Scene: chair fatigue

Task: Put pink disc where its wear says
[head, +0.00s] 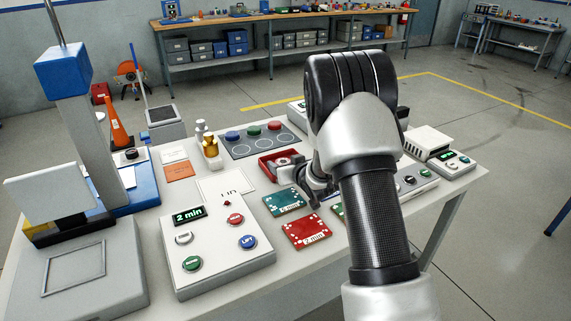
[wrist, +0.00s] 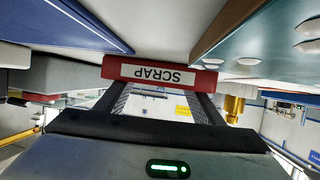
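My gripper (head: 303,183) is low over the table beside the red SCRAP tray (head: 263,168). In the wrist view the picture is upside down; my fingers (wrist: 167,95) stand apart, reaching to the SCRAP tray (wrist: 160,75), with nothing seen between them. A small pale pinkish shape (head: 283,161) shows inside the tray; I cannot tell whether it is the pink disc. A grey mat (head: 240,152) with circles holds a blue disc (head: 232,135), a green disc (head: 253,130) and a red disc (head: 274,126) in its back row. My arm hides part of the table.
A "2 min" control box (head: 215,262) stands at front left, with a test machine (head: 80,275) farther left. Teal (head: 284,202) and red (head: 306,231) cards lie near my gripper. Brass and white pieces (head: 210,147) stand left of the mat. A device (head: 428,142) stands right.

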